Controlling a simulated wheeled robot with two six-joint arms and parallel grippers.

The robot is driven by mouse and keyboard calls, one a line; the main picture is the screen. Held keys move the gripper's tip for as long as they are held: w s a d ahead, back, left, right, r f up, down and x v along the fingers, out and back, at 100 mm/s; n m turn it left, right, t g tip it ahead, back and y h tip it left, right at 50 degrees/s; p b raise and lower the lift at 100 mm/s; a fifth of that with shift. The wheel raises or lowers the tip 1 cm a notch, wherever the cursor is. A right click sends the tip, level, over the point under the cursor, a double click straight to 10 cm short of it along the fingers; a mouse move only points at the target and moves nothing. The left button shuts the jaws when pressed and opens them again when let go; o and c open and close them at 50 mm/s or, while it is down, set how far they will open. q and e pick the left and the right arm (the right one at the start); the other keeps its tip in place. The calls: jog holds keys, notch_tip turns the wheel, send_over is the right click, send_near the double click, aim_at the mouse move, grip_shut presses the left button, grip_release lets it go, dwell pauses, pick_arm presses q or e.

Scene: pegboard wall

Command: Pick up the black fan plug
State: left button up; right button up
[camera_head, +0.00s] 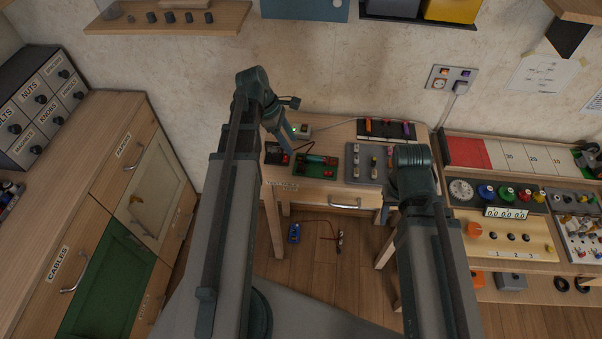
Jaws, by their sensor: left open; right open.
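My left gripper (289,122) hangs at the end of my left arm, above the back left of the wooden workbench (340,130), and is open and empty. My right arm reaches over the right part of the bench; its gripper is hidden behind its own joint. A plug with a pale cable (460,88) sits in the wall socket panel (452,79). I cannot tell whether it is the black fan plug, and I cannot make out that plug elsewhere.
A green circuit board (316,167), a dark box with red wires (275,153) and a grey panel (365,165) lie on the bench. A blue part (294,232) with a red wire lies on the floor. Drawer cabinets stand left; a panel-covered bench stands right.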

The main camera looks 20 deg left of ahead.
aim_at(301, 164)
pick_arm(q)
jog(key=b+x, duration=0.2)
jog(key=x, duration=0.2)
jog(key=shift+f+b, duration=0.15)
jog(key=shift+b, duration=0.25)
pick_arm(e)
notch_tip(301, 164, down, 4)
pick_arm(q)
jog(key=b+x, duration=0.5)
jog(key=shift+s+a+f, duration=0.15)
jog(key=shift+s+f, duration=0.1)
jog(key=shift+s, duration=0.1)
jog(key=shift+r, duration=0.1)
pick_arm(e)
notch_tip(301, 164, down, 5)
jog(key=shift+r, duration=0.1)
pick_arm(q)
grip_shut()
